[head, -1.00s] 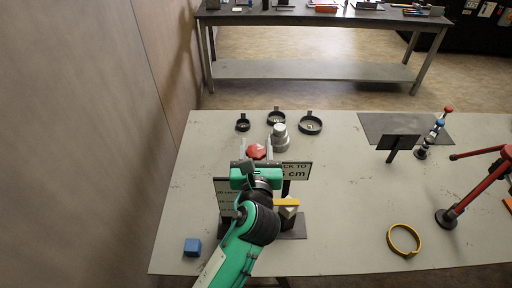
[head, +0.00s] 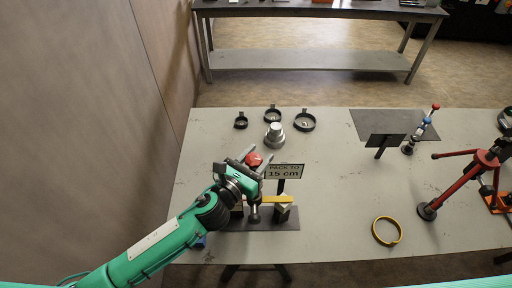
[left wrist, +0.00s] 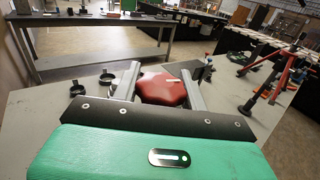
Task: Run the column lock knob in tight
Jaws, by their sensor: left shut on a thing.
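The red column lock knob (head: 253,159) sits between the two fingers of my left gripper (head: 256,158). In the left wrist view the lobed red knob (left wrist: 162,89) has a white mark on top, with one grey finger on each side of it. My left gripper (left wrist: 164,88) is shut on the knob, and the arm comes in from the lower left. The column under the knob is largely hidden by the gripper and wrist. My right gripper is not in view.
A sign reading "PACK TO 15 cm" (head: 285,171) stands just right of the gripper. A yellow bar (head: 277,199) is close below. Black rings and a stepped grey weight (head: 275,136) stand behind. A yellow ring (head: 386,231) and red-legged stand (head: 458,190) are right.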

